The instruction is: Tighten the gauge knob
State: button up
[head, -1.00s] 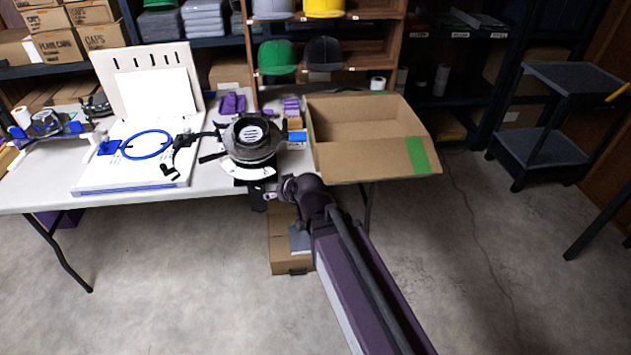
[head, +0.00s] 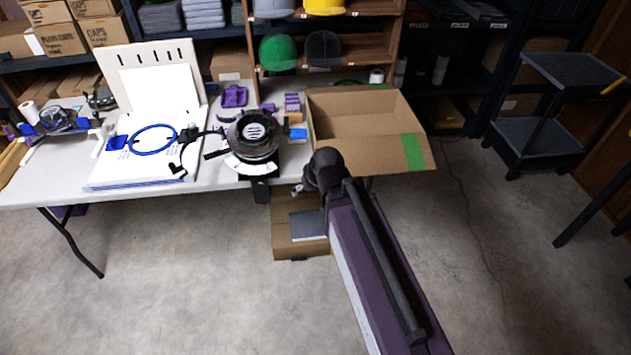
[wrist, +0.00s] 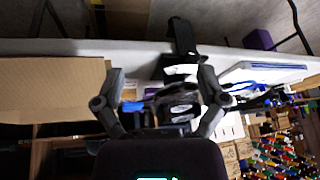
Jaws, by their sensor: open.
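The cap gauge (head: 252,133), a black round device with a curved white scale plate (head: 246,166), stands at the table's front edge. A black bracket (head: 261,190) hangs below it over the edge. In the wrist view, the gauge (wrist: 178,103), white plate (wrist: 181,73) and bracket (wrist: 182,38) appear between and beyond my fingers. I cannot pick out the knob for certain. My gripper (wrist: 161,73) is open, with nothing between its fingertips that it visibly touches. In the head view my wrist lies right of and in front of the gauge and mostly hides the gripper.
An open cardboard box (head: 365,128) stands on the table right of the gauge. A white board with a blue hoop (head: 153,139) lies to the left. Another carton (head: 298,236) is on the floor under the table.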

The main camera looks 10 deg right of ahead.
jog(key=shift+s+d+r+m+g+h+p, duration=0.15)
jog(key=shift+s+d+r+g+p, duration=0.1)
jog(key=shift+s+d+r+p, duration=0.25)
jog(key=shift+s+d+r+m+g+h+p, duration=0.15)
jog(key=shift+s+d+r+g+p, duration=0.1)
jog(key=shift+s+d+r+p, duration=0.25)
jog(key=shift+w+d+f, duration=0.1)
jog(key=shift+w+f, duration=0.05)
jog(key=shift+f, duration=0.1)
